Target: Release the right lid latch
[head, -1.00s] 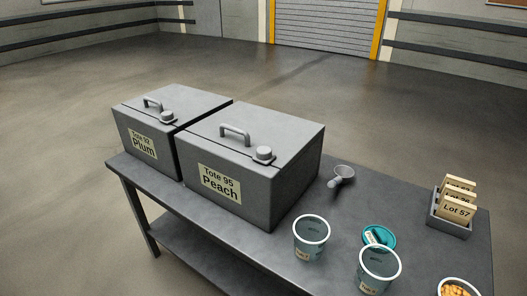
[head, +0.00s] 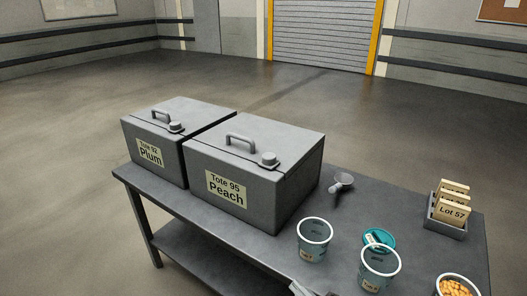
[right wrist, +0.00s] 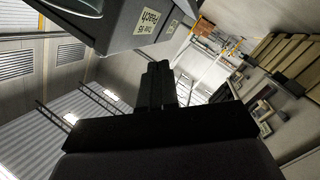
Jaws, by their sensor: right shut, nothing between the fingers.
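The Peach tote (head: 228,190), a grey box with a handle (head: 240,140) on its lid, stands on the table. A round knob-like latch (head: 268,160) sits at its lid's front edge. The Plum tote (head: 140,160) stands left of it, with a similar latch (head: 176,127). My right gripper (head: 302,288) just enters at the bottom edge of the head view, in front of the table and well apart from both latches. In the right wrist view its fingers (right wrist: 158,85) are together and empty, and the Peach tote (right wrist: 130,30) shows beyond them. My left gripper is out of view.
On the table (head: 345,215) are a grey scoop (head: 343,182), two clear tubs (head: 314,238) (head: 379,270), a teal lid (head: 378,238), a tub of orange pieces (head: 458,286) and a holder (head: 446,228) with lot cards. The floor around is clear.

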